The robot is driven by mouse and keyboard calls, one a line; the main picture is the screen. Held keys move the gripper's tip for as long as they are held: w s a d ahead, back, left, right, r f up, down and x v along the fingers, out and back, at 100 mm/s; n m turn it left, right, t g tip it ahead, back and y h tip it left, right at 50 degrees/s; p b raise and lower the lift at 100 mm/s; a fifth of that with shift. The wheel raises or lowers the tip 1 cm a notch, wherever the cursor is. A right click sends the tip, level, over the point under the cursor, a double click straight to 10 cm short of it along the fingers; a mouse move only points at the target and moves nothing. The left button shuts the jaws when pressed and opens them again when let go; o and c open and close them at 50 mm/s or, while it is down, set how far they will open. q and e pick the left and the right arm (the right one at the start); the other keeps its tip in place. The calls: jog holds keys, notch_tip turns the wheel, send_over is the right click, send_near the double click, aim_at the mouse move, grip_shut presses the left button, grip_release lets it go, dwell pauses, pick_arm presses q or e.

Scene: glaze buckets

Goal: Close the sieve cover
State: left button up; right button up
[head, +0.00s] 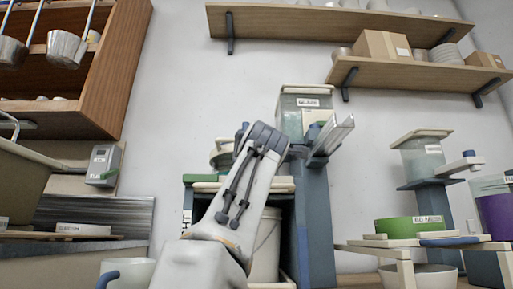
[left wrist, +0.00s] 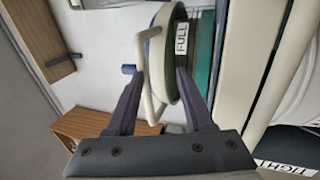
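The round sieve cover (left wrist: 170,68) shows nearly edge-on in the left wrist view, with a cream loop handle (left wrist: 138,42) and a blue knob (left wrist: 128,69) beside the loop. My left gripper (left wrist: 155,75) is open, its two dark fingers apart, with part of the loop between them. I cannot tell whether either finger touches it. In the head view my forearm hides most of this spot; part of a round cream-rimmed item (head: 221,153) shows left of my wrist, likely the sieve. My right gripper is not in view.
A white mug (head: 137,272) is at lower left. Wall shelves (head: 340,22) hang above.

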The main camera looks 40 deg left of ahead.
pick_arm(q)
jog(key=shift+w+f, duration=0.25)
jog(key=shift+w, duration=0.05)
jog(key=f+b+v, duration=0.1)
jog(key=b+v, duration=0.8)
jog(key=v, duration=0.3)
jog(key=shift+a+f, duration=0.3)
jog(key=shift+a, duration=0.05)
dwell(0.3)
dwell(0.3)
jog(key=v, duration=1)
dwell(0.5)
jog(key=shift+s, duration=0.2)
dwell(0.3)
